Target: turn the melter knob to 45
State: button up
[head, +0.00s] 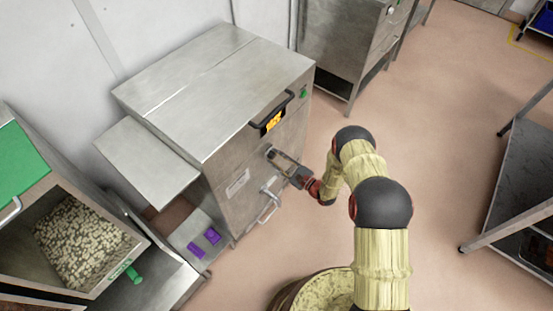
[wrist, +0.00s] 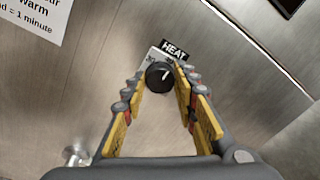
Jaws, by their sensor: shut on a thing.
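The melter (head: 205,85) is a large steel cabinet left of centre in the head view. Its knob (wrist: 159,77) is round and black with a white pointer line, below a black HEAT label (wrist: 174,49). The pointer points up and slightly right in the wrist view. A pale scale plate shows behind the knob, but its numbers are mostly covered or too small to read. My gripper (wrist: 162,73) has a fingertip on each side of the knob and is shut on it. In the head view my gripper (head: 283,162) reaches the melter's front and hides the knob.
A black handle with a yellow display (head: 271,121) is above my gripper, and a metal tap handle (head: 269,203) below. A bin of pale pellets (head: 80,240) and purple moulds (head: 204,241) are at left. A round tub (head: 310,290) stands near my arm.

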jog(key=shift+c, duration=1.2)
jog(key=shift+m, duration=0.3)
jog(key=m+b, duration=0.1)
jog(key=m, duration=0.3)
jog(key=m+b, duration=0.1)
jog(key=m, duration=0.5)
jog(key=shift+w+d+m+g, duration=0.1)
jog(key=shift+m+g, duration=0.2)
jog(key=shift+g, duration=0.1)
jog(key=o, duration=1.2)
jog(key=shift+c, duration=0.2)
jog(key=shift+d, duration=0.1)
